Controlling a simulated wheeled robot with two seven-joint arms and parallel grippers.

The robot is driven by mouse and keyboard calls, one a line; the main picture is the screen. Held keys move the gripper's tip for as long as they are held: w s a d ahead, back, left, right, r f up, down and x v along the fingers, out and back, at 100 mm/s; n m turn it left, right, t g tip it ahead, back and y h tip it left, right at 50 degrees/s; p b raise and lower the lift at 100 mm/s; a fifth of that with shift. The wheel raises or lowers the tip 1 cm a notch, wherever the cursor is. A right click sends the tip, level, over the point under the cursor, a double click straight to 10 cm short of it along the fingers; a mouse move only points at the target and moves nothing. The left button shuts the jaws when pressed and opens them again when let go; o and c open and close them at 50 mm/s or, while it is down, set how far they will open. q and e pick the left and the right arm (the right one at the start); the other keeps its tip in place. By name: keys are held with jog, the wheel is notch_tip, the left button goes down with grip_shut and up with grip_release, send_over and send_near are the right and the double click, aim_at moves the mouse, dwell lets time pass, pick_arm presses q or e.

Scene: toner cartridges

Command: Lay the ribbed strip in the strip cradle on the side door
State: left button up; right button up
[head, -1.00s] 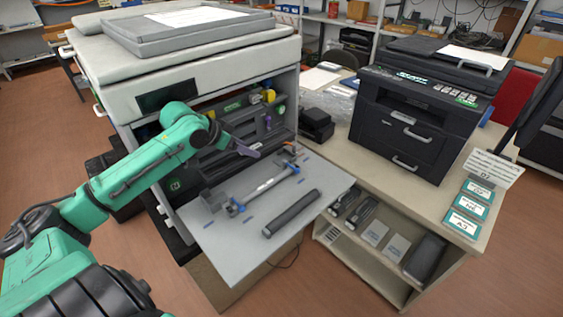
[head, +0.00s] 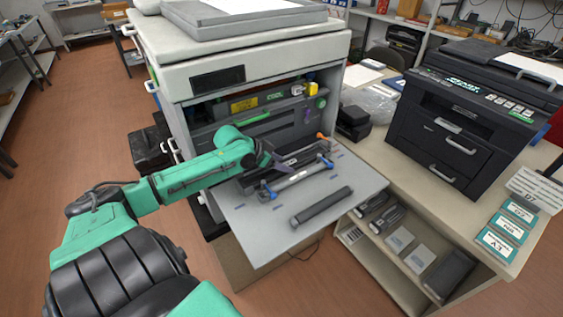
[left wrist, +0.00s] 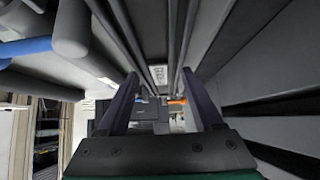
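The side door (head: 350,205) of the large machine is folded down as a flat grey shelf. A dark ribbed-looking bar (head: 322,206) lies near its front edge; it may be the ribbed strip. A rod with blue ends (head: 298,179) lies across the middle. Behind the rod is a long dark channel-like part (head: 303,154), which may be the strip cradle. My left gripper (head: 274,160) is low at this part's left end. In the left wrist view its two fingers (left wrist: 160,76) stand apart, with long dark rails beyond and between them; I see no held object. My right gripper is not in view.
The open machine body (head: 265,110) rises behind the door, with an orange knob (head: 322,136) at the door's back. A black printer (head: 470,120) stands on the bench to the right. A lower shelf (head: 400,262) holds several cartridges.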

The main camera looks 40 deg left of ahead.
pick_arm(q)
jog(key=o, duration=0.4)
jog(key=shift+r, duration=0.1)
jog(key=shift+r, duration=0.25)
jog(key=p+v, duration=0.2)
jog(key=v, duration=1)
jog(key=shift+f, duration=0.1)
